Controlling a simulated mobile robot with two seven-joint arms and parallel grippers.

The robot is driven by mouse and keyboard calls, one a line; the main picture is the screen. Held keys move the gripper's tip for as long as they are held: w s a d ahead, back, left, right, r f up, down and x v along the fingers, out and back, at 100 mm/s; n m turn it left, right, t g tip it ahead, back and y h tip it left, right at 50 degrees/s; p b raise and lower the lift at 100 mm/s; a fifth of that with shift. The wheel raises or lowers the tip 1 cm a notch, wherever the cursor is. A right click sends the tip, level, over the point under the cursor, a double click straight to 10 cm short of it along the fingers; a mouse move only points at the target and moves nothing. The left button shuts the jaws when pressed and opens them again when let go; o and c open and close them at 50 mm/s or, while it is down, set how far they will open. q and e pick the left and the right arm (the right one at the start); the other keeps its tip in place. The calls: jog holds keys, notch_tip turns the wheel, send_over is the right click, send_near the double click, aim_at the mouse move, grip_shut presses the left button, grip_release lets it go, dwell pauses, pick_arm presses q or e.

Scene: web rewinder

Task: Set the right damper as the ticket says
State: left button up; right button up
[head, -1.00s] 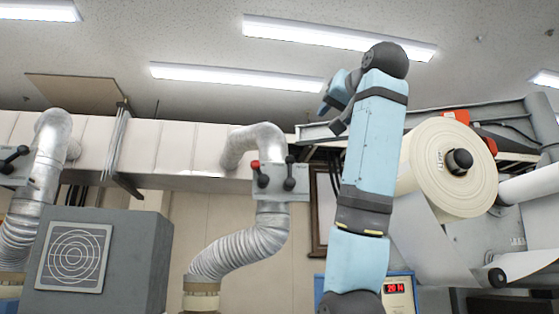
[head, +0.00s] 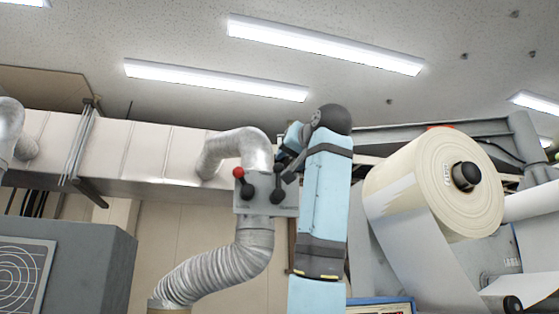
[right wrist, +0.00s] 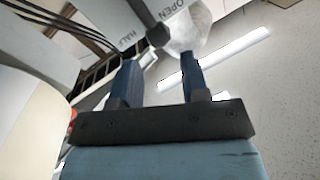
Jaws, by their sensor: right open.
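A grey damper plate (head: 285,205) sits on the metal duct at the centre of the head view. My right gripper (head: 286,165) is beside the black-knobbed lever, partly hidden behind my forearm. In the right wrist view its two fingers (right wrist: 159,72) are apart and empty. A dark round knob (right wrist: 158,36) shows just beyond the gap between the fingertips, near the printed words OPEN and HALF. I cannot tell whether they touch. My left gripper and the ticket are not in view.
A large paper roll (head: 435,190) on the rewinder is right of my right arm. A flexible hose (head: 215,272) hangs below the plate. A grey cabinet (head: 85,262) stands at the lower left. The wall duct (head: 110,150) runs behind.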

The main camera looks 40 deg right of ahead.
aim_at(281, 166)
jog(key=p+x, duration=0.1)
jog(key=x, duration=0.5)
jog(key=shift+w+d+p, duration=0.1)
jog(key=shift+w+p, duration=0.15)
jog(key=shift+p, duration=0.15)
jog(key=shift+w+f, duration=0.15)
grip_shut()
